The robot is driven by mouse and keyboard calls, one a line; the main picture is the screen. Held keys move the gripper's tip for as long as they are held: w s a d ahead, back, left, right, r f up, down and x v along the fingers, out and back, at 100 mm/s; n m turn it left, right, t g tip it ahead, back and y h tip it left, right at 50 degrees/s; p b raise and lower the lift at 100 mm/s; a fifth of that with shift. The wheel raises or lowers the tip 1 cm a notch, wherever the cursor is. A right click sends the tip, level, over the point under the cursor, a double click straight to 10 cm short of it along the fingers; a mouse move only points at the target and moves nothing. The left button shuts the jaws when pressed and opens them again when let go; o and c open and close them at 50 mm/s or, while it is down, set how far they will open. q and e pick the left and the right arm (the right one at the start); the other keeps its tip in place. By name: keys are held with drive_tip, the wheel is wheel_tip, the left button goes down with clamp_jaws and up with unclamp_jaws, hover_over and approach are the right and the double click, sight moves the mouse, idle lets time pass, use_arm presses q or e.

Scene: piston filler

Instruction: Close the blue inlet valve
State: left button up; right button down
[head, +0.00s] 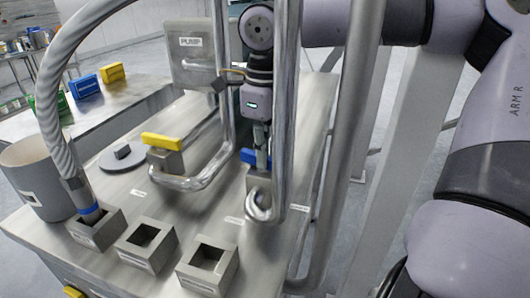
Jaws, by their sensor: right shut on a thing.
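The blue inlet valve handle (248,156) shows in the head view on a metal block on the machine's table, partly hidden by my gripper and a bent steel pipe. My right gripper (262,152) reaches down onto it from above and is shut on the handle. Its fingertips are partly covered by the pipe, so the exact grip and the handle's angle are hard to tell. My left gripper is not in view.
Steel pipes (287,100) stand close in front of my right gripper. A yellow valve handle (162,141) sits to the left, near the pump box (192,55). A grey bucket (40,178), a hose (52,95) and square sockets (207,262) are on the table's left and front.

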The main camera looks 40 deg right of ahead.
drive_tip(key=shift+n, duration=1.1)
drive_tip(key=c, duration=1.6)
unclamp_jaws()
drive_tip(key=shift+r, duration=0.1)
wheel_tip(320, 180, up, 12)
